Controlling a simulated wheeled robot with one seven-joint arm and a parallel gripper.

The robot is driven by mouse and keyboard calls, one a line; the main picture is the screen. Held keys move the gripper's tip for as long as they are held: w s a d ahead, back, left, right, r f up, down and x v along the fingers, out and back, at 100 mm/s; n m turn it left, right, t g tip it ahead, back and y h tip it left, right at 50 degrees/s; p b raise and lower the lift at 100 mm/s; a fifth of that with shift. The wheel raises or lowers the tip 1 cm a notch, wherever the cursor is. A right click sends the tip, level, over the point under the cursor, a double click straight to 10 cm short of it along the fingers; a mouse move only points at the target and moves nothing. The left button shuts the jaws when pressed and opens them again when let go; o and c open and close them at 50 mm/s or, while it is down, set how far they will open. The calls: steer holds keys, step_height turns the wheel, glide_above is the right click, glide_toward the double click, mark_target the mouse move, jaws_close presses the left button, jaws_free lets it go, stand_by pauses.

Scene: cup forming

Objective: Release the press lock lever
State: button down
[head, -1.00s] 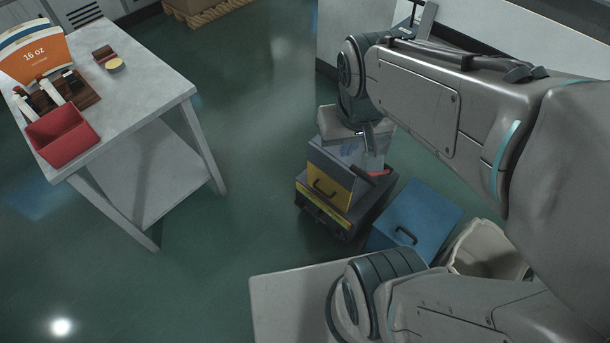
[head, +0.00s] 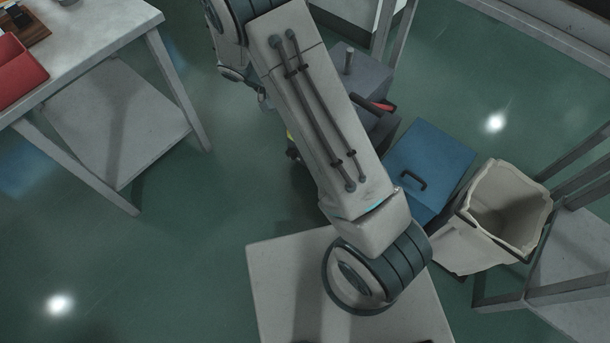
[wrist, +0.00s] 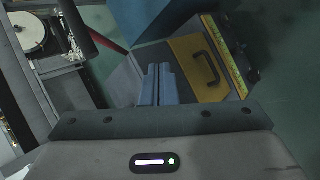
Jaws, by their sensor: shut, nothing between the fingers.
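My gripper (wrist: 155,85) is shut and empty in the wrist view, its two blue-grey fingers side by side. Beyond them is a grey case with a yellow panel (wrist: 190,75) and a black handle (wrist: 208,68). At the left of that view is a dark unit (wrist: 35,70) with a pale round disc and a dark bar; a red strip (wrist: 105,42) shows beside it. In the head view a dark bar with a red part (head: 383,106) shows right of my arm. I cannot tell which part is the press lock lever. My arm hides much of this equipment there.
A blue box (head: 430,165) with a black handle and a pale open bin (head: 510,200) stand on the right. A grey table (head: 90,50) with a red tray (head: 18,75) is at upper left. Green floor between the table and my arm is clear.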

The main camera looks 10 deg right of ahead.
steer(key=w+a+f+n+t+h+b, duration=0.1)
steer(key=a+f+n+t+b, duration=0.1)
steer(key=f, duration=1.4)
steer(key=w+a+f+n+t+h+b, duration=0.1)
steer(key=f+n+t+b, duration=0.3)
steer(key=f, duration=1.3)
steer(key=w+a+f+n+t+h+b, duration=0.1)
steer(key=f+t+b, duration=0.7)
steer(key=f, duration=0.9)
steer(key=shift+w+a+f+n+h+b, duration=0.15)
steer(key=shift+w+a+n+h+b, duration=0.25)
steer(key=shift+a+n+h+b, duration=0.65)
steer(key=shift+a+y, duration=0.15)
steer(key=shift+y, duration=0.1)
steer(key=w+d+b, duration=0.3)
steer(key=d+b, duration=0.1)
steer(key=d, duration=0.4)
steer(key=shift+w+d, duration=0.15)
steer(key=shift+d, duration=0.25)
steer(key=shift+a, duration=0.1)
